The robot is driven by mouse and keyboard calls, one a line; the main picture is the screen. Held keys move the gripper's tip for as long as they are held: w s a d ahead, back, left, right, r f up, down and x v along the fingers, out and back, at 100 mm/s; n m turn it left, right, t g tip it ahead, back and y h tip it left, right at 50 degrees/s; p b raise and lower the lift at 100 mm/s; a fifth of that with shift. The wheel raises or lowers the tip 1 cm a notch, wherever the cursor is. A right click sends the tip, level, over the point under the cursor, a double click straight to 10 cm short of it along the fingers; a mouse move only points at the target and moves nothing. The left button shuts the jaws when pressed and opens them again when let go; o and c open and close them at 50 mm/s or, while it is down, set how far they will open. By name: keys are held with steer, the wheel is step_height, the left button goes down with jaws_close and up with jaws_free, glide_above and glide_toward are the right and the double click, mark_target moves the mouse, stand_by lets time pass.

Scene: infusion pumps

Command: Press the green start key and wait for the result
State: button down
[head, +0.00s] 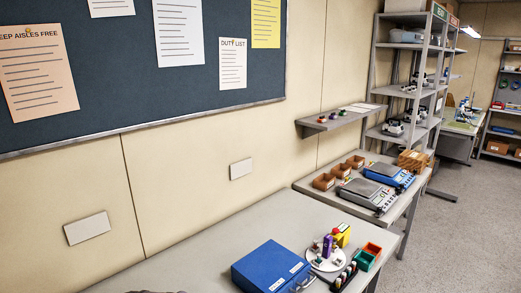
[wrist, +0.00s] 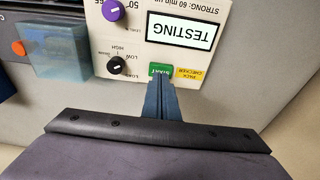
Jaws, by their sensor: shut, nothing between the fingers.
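In the wrist view a cream device panel (wrist: 135,62) appears upside down, with a lit screen (wrist: 180,30) that reads TESTING. The green start key (wrist: 160,70) sits beside a yellow PACK CHECKER label (wrist: 192,73). My gripper (wrist: 160,82) is shut and empty, its fingertips at the near edge of the green key and covering part of it. I cannot tell whether they touch or press it. A black knob (wrist: 116,65) and a purple knob (wrist: 115,12) are on the same panel. I cannot pick out this device for certain in the head view.
A translucent blue box (wrist: 60,52) stands beside the panel in the wrist view. In the head view a blue case (head: 268,262), a round white tray (head: 312,265) and a green bin (head: 364,260) are on the near bench. Its left part is clear.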

step_height(320, 180, up, 7)
steer(key=p, duration=0.4)
steer(key=shift+f+p, duration=0.15)
steer(key=shift+p, duration=0.15)
stand_by(0.3)
